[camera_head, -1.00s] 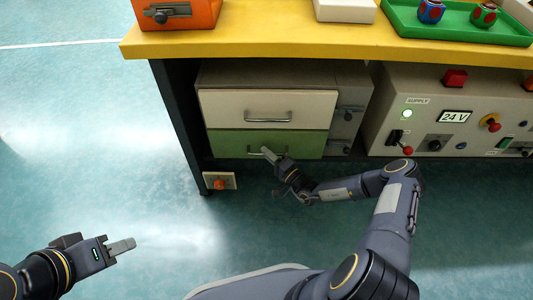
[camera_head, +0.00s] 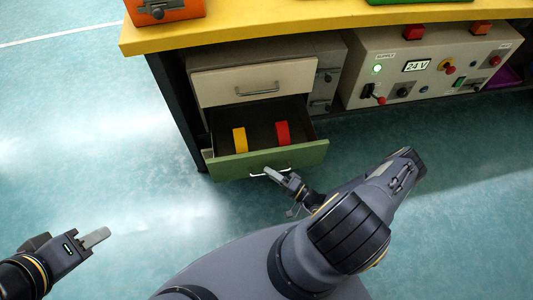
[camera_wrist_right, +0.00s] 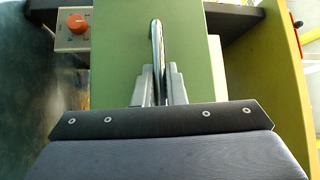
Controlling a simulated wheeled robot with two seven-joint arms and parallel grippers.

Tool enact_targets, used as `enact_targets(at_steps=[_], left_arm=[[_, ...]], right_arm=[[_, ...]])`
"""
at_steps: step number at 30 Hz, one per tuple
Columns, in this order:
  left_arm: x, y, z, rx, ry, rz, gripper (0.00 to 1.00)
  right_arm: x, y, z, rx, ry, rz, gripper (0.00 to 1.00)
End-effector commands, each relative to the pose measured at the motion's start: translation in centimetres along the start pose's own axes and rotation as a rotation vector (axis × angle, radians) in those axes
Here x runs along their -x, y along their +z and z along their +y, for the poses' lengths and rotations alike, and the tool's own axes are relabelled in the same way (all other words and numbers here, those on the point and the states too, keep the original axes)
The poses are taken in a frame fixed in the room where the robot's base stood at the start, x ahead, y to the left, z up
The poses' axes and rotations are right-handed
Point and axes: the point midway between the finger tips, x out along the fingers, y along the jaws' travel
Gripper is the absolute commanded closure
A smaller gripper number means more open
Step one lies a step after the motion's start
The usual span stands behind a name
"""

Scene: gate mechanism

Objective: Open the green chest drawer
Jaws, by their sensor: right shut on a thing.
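The green chest drawer (camera_head: 240,166) is the lower drawer under the yellow-topped bench, and it stands pulled out. Inside it lie a yellow object (camera_head: 240,140) and a red object (camera_head: 282,133). My right gripper (camera_head: 268,171) is at the drawer's front, shut on its metal handle (camera_head: 256,173). In the right wrist view the fingers (camera_wrist_right: 159,82) close around the handle (camera_wrist_right: 156,45) against the green front (camera_wrist_right: 115,60). My left gripper (camera_head: 97,237) is at the lower left, away from the chest; its finger gap cannot be made out.
A closed cream drawer (camera_head: 255,83) sits above the green one. A supply panel (camera_head: 425,70) stands to the right. The bench top (camera_head: 270,27) overhangs the drawers. A small box with an orange knob (camera_wrist_right: 77,23) shows in the wrist view. The floor in front is clear.

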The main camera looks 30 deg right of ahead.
Motion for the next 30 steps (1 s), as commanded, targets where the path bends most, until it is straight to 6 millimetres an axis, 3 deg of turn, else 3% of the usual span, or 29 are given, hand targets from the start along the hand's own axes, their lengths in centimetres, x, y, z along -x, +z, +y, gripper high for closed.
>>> enact_targets(at_steps=[9, 23, 24, 28, 30], left_arm=[[1.0, -0.5, 0.5, 0.0, 0.0, 0.0, 0.64], [1.0, -0.5, 0.5, 0.0, 0.0, 0.0, 0.64], [1.0, -0.5, 0.5, 0.0, 0.0, 0.0, 0.64], [1.0, -0.5, 0.5, 0.0, 0.0, 0.0, 0.64], [1.0, -0.5, 0.5, 0.0, 0.0, 0.0, 0.64]], right_arm=[[2.4, 2.4, -0.7, 0.001, 0.0, 0.001, 1.0], [2.8, 2.7, -0.7, 0.002, 0.0, 0.0, 1.0], [2.8, 2.7, -0.7, 0.002, 0.0, 0.0, 0.87], [2.8, 2.7, -0.7, 0.002, 0.001, 0.0, 0.7], [2.8, 2.7, -0.7, 0.002, 0.0, 0.0, 0.68]])
